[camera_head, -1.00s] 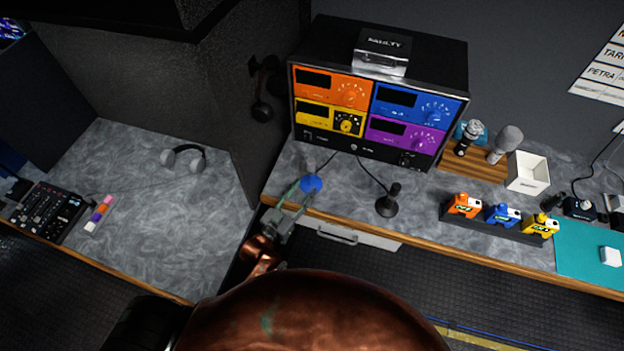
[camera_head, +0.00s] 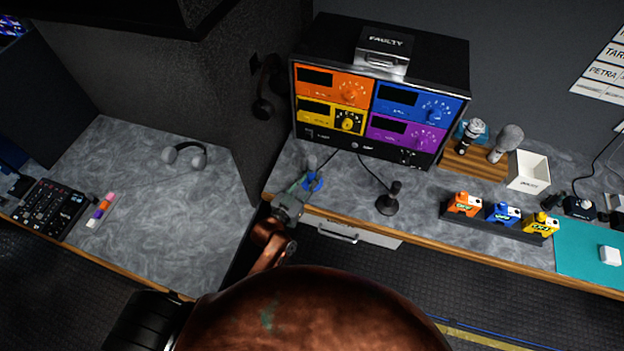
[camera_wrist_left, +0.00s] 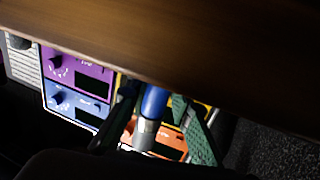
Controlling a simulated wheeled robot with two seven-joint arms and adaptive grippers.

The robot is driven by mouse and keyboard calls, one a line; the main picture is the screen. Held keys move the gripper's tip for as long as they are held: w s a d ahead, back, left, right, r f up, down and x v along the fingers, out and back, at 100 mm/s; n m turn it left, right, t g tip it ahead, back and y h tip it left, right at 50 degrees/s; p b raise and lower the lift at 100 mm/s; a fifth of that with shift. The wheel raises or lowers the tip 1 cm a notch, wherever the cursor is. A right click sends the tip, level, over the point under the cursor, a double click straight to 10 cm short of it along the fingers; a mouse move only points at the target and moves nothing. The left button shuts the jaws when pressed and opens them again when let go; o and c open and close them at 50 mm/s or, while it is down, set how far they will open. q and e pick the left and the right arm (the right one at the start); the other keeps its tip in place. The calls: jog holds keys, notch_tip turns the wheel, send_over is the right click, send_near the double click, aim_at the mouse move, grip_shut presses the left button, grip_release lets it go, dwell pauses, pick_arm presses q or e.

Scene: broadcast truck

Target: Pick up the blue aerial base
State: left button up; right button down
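The blue aerial base (camera_head: 313,183) is at the front of the grey counter, below the rack of coloured panels. A grey upper part shows above the blue. My left gripper (camera_head: 302,189) is at it, reaching in from the front left. In the left wrist view, the blue shaft (camera_wrist_left: 154,103) with a grey end lies between the two fingers of my left gripper (camera_wrist_left: 155,100). The dark finger is close on its left and the green one close on its right. Whether they press on it cannot be told. My right gripper is not in view.
The rack (camera_head: 380,100) stands behind, with a box marked FAULTY (camera_head: 384,52) on top. A black desk microphone (camera_head: 388,203) stands to the right, its cable near the base. The counter's wooden edge (camera_head: 350,222) runs in front, above a drawer.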

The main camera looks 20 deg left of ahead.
aim_at(310, 172)
pick_arm(q)
grip_shut()
jog(key=shift+r, duration=0.2)
jog(key=shift+r, duration=0.25)
jog(key=r, duration=0.3)
jog(key=shift+s+d+r+p, duration=0.1)
jog(key=shift+s+r+p, duration=0.05)
jog(key=shift+s+p, duration=0.15)
jog(key=s+d+r+p, duration=0.1)
jog(key=s+d+r, duration=0.1)
jog(key=s+r, duration=0.7)
jog(key=shift+s+d, duration=0.2)
jog(key=shift+s, duration=1.9)
